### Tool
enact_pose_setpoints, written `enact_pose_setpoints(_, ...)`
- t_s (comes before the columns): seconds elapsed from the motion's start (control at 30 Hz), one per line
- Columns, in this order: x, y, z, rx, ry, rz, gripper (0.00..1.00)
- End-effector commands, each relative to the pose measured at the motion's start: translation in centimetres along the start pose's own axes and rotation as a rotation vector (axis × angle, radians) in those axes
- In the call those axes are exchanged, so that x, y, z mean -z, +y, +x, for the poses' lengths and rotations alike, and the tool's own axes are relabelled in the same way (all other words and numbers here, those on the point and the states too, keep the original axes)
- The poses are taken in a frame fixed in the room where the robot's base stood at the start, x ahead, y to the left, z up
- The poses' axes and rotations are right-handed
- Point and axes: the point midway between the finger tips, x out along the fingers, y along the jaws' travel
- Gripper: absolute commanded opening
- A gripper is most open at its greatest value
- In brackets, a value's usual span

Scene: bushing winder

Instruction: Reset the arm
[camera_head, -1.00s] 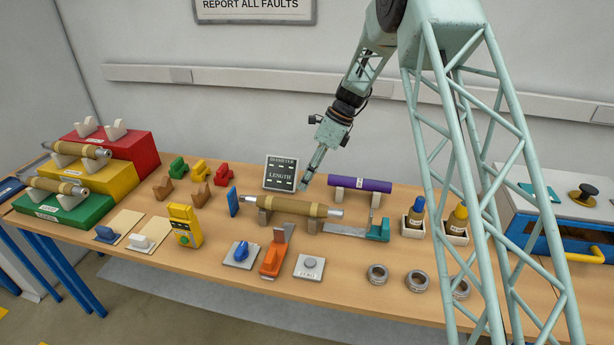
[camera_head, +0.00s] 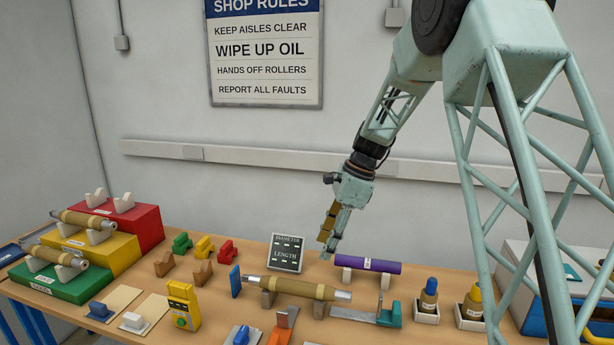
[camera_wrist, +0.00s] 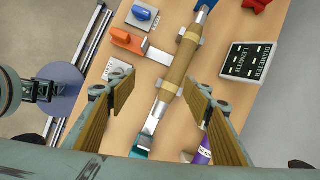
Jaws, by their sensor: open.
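My gripper (camera_head: 328,246) hangs above the back middle of the workbench, pointing down, with nothing in it. In the wrist view my gripper (camera_wrist: 158,100) has its two tan-padded fingers wide apart. Between and beyond them, well below, lies a brown wound roller (camera_wrist: 182,68) with metal ends. My arm reaches down from the upper right.
A dark display (camera_head: 286,252) and a purple roll (camera_head: 368,264) stand near below my gripper. Bottles (camera_head: 428,297) in white holders are at right. The wall above the bench is clear around the arm.

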Motion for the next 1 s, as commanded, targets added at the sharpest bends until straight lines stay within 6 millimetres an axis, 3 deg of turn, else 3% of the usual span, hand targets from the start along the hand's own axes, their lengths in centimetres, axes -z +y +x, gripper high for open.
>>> enact_pose_setpoints(0.4, -0.1, 5.7, -5.7, 0.034, 0.047, -0.198, 0.46)
enact_pose_setpoints(1.0, 0.4, 14.8, -11.9, 0.067, 0.126, -0.480, 0.46)
